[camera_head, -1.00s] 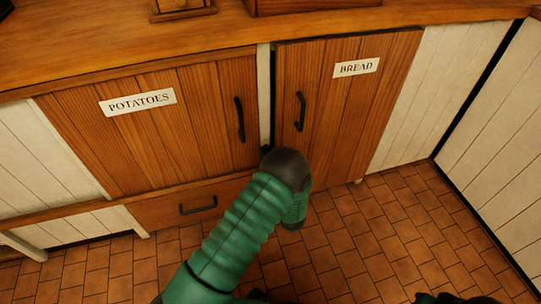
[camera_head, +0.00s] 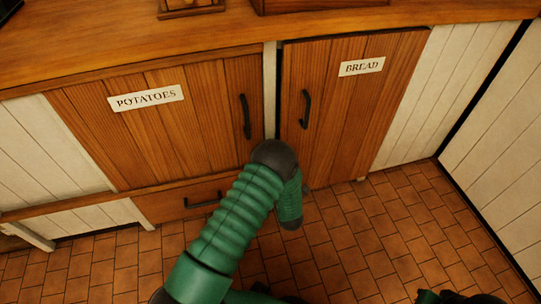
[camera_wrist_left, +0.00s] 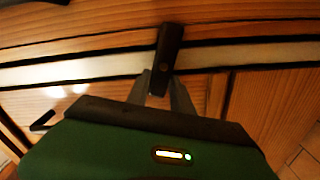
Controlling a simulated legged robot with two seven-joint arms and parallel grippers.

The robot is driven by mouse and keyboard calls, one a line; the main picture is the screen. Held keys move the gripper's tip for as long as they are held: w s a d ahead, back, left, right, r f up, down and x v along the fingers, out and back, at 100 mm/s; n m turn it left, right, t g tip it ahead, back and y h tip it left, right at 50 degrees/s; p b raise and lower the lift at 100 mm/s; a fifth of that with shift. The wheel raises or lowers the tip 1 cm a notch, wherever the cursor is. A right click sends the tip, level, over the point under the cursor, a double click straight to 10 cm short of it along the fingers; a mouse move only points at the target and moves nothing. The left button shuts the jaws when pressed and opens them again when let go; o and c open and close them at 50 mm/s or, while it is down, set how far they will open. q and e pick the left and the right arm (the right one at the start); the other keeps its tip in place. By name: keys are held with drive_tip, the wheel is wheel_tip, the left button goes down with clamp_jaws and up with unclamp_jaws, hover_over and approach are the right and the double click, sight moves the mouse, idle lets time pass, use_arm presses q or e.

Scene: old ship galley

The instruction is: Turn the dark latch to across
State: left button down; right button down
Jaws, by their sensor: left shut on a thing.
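The dark latch (camera_wrist_left: 171,38) shows in the left wrist view as a short dark bar with a round pivot spot. It lies nearly square across the pale strip (camera_wrist_left: 100,66) between the cupboard doors, leaning slightly. My left gripper (camera_wrist_left: 160,85) is shut on the latch's near end, a fingertip on each side. In the head view my left arm hides the latch and the gripper's fingers. The pale strip (camera_head: 270,90) stands between the potatoes door (camera_head: 160,140) and the bread door (camera_head: 345,110).
The doors have dark handles, one on the potatoes door (camera_head: 245,117) and one on the bread door (camera_head: 305,110). A drawer (camera_head: 170,204) sits below the potatoes door. The wooden counter (camera_head: 120,60) runs above. The tiled floor (camera_head: 380,220) is open at the lower right.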

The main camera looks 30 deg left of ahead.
use_arm(q)
drive_tip(key=shift+s+f+n, duration=0.1)
drive_tip(key=shift+f+n, duration=0.2)
drive_tip(key=shift+n, duration=0.6)
drive_tip(key=shift+s+f+n, duration=0.1)
drive_tip(key=shift+f+n, duration=0.2)
drive_tip(key=shift+n, duration=0.6)
drive_tip(key=c, duration=1.1)
unclamp_jaws()
drive_tip(key=shift+r, duration=0.1)
drive_tip(key=p+v, duration=0.6)
drive_tip(key=v, duration=1)
drive_tip(key=shift+s+d, duration=0.15)
drive_tip(key=shift+d, duration=0.2)
